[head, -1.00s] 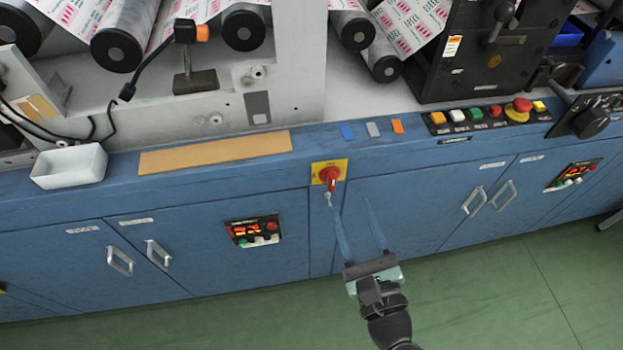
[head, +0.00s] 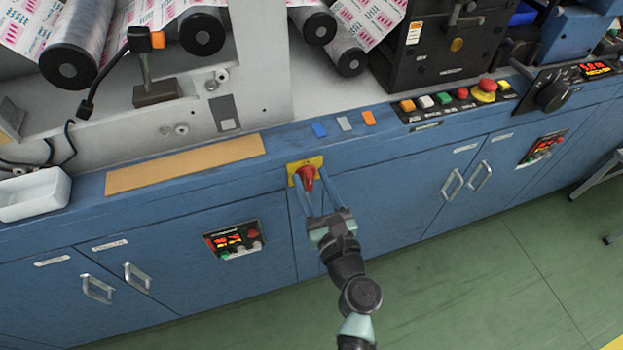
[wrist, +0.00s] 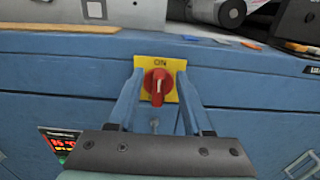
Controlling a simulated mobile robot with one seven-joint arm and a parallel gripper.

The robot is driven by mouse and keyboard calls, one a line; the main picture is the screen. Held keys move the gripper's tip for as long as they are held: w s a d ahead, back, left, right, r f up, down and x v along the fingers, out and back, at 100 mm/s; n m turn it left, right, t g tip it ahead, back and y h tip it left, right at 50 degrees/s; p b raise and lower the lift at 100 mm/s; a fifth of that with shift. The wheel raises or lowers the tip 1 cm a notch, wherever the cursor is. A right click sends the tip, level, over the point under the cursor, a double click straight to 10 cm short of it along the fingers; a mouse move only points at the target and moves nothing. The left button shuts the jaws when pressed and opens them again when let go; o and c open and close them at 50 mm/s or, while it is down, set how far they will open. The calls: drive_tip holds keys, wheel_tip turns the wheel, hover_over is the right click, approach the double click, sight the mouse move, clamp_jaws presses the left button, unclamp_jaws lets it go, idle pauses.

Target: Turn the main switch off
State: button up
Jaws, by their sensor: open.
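The main switch is a red rotary knob (head: 307,173) on a yellow plate (head: 292,167) on the front of the blue cabinet. In the wrist view the red knob (wrist: 157,88) stands with its pale mark upright, below the word ON on the yellow plate (wrist: 158,64). My gripper (head: 311,180) is open, with one blue-looking finger on each side of the knob. In the wrist view the fingertips (wrist: 159,76) flank the knob left and right, with small gaps showing. I cannot tell how deep the tips reach.
A button row (head: 455,97) and a black rotary knob (head: 553,96) are on the ledge to the right. A white bin (head: 35,194) stands at the left. Cabinet handles (head: 453,184) stick out right of the switch. The green floor (head: 470,275) in front is mostly clear.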

drive_tip(key=shift+w+a, duration=0.15)
drive_tip(key=shift+w, duration=0.2)
clamp_jaws()
